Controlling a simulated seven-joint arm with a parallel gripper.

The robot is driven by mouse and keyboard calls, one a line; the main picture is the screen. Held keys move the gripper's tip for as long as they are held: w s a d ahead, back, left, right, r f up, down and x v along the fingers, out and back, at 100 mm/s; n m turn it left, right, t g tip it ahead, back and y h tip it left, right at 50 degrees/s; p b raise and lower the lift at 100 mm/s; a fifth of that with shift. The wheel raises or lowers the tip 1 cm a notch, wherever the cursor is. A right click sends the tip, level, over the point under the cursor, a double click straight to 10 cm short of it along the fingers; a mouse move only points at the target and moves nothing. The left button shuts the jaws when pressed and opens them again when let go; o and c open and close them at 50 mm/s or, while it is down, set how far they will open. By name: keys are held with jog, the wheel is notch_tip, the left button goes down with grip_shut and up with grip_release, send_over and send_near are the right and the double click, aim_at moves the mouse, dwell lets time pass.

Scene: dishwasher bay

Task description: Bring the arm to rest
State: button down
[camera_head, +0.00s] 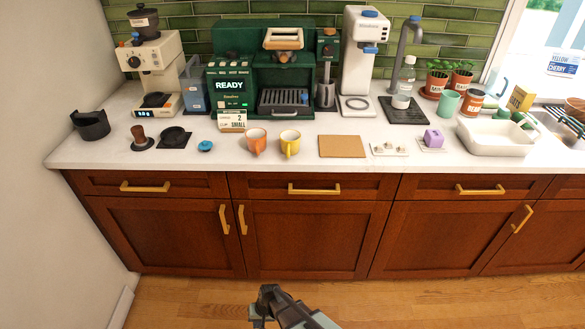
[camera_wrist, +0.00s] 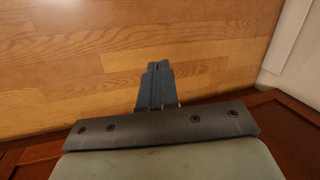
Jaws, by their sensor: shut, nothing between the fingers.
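My gripper (camera_wrist: 158,85) shows in the wrist view with its two blue-grey fingers together and nothing between them. It points at the wooden floor (camera_wrist: 100,50). In the head view part of my arm shows at the bottom centre, low in front of the cabinets and well apart from the counter. The fingertips cannot be made out clearly there.
Wooden cabinets (camera_head: 310,236) with brass handles stand behind my arm. On the white counter (camera_head: 300,160) are an orange cup (camera_head: 256,142), a yellow cup (camera_head: 290,143), a green coffee machine (camera_head: 233,85) and a white tray (camera_head: 497,138). The floor (camera_head: 400,300) in front is clear.

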jog(key=s+d+r+g+h, duration=0.1)
jog(key=s+d+g, duration=0.1)
jog(key=s+d, duration=0.4)
jog(key=s+d+r+m+g+h, duration=0.1)
jog(key=s+d, duration=0.6)
jog(key=d, duration=0.7)
jog(key=s+d+r+m+g+h, duration=0.1)
jog(key=s+d+r+g, duration=0.1)
jog(key=s+d, duration=0.5)
jog(key=d+r, duration=0.1)
jog(key=d, duration=0.3)
jog(key=shift+r+g, duration=0.15)
jog(key=shift+g, duration=0.15)
